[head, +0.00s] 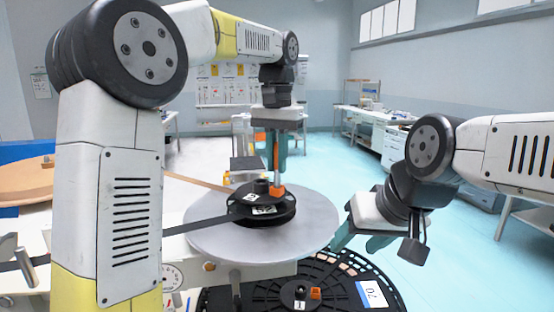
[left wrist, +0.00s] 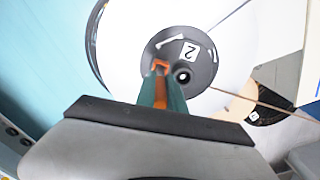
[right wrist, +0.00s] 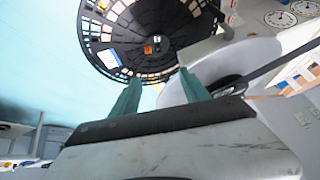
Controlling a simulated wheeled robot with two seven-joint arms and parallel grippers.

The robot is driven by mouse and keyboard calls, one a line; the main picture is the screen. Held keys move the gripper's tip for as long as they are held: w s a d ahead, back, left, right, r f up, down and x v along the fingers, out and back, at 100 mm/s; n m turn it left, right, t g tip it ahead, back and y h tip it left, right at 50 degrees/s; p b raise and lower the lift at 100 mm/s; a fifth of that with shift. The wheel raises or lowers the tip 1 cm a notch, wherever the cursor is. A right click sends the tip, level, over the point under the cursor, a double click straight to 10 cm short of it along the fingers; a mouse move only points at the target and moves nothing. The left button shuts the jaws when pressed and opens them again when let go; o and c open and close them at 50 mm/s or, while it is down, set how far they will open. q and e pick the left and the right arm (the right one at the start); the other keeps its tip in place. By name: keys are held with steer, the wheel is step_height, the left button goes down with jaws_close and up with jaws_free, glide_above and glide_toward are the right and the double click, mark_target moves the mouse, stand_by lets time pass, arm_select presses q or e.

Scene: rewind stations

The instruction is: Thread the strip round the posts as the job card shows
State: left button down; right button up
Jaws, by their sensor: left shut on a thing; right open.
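A black reel (head: 248,211) with white labels sits on a round grey platform (head: 310,222). A dark strip (head: 200,223) runs left from the reel and passes behind my left arm. My left gripper (head: 276,165) points down, shut on an upright orange handle (head: 276,186) at the reel's top, beside its black centre knob (head: 261,186). The left wrist view shows the orange handle (left wrist: 161,67) between the teal fingers and the reel (left wrist: 203,70) marked 2. My right gripper (head: 358,241) is open and empty at the platform's right; its fingers (right wrist: 160,92) stand apart. I cannot make out a job card.
A black slotted disc (head: 225,299) with a small orange block (head: 316,293) lies below the platform in front. A tan strip (head: 200,182) runs leftward to a wooden disc (head: 25,180). Benches (head: 375,115) stand far back. Open floor lies to the right.

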mark_target(276, 143)
arm_select(q)
steer(key=c, duration=1.3)
jaws_free()
steer(key=shift+c, duration=0.2)
step_height(276, 143, up, 7)
steer(key=shift+r, duration=0.15)
steer(key=shift+a+r, duration=0.1)
steer(key=shift+r, duration=0.1)
steer(key=s+a+f+n+t+h, duration=0.25)
steer(key=s+a+f, duration=0.25)
steer(key=s+a, duration=0.45)
steer(key=s+a+f+n+t, duration=0.2)
steer(key=s+a+f+t, duration=0.1)
steer(key=s+f, duration=0.6)
step_height(276, 143, down, 3)
steer(key=shift+s+a+r+t, duration=0.1)
steer(key=shift+s+a+t, duration=0.25)
steer(key=shift+a, duration=0.4)
